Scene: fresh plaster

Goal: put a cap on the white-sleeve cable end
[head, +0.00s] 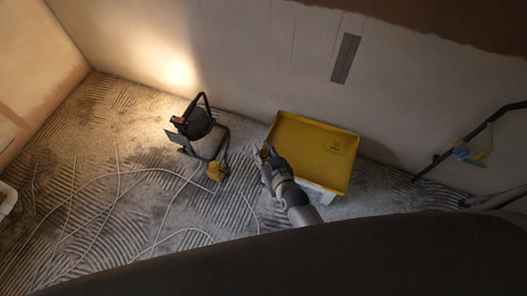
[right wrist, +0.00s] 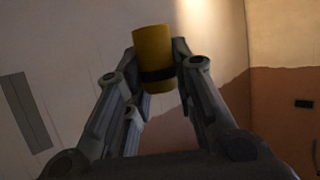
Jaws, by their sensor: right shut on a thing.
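In the head view my right gripper (head: 265,153) is beside the left edge of a yellow tray. In the right wrist view it (right wrist: 155,80) is shut on a yellow cylindrical cap (right wrist: 153,48) with a dark band low on it. The cap stands up between the fingertips and is clear of any cable in that view. Several pale cables (head: 118,185) trail across the floor in the head view. I cannot tell which cable end has a white sleeve. My left gripper is not in view.
The yellow tray (head: 290,140) stands near the plastered wall. A dark work lamp (head: 198,122) is to its left, with a yellow piece (head: 216,172) on the floor below. A grey plate (head: 345,58) is on the wall. A black bar with blue and yellow parts (head: 468,154) is at right.

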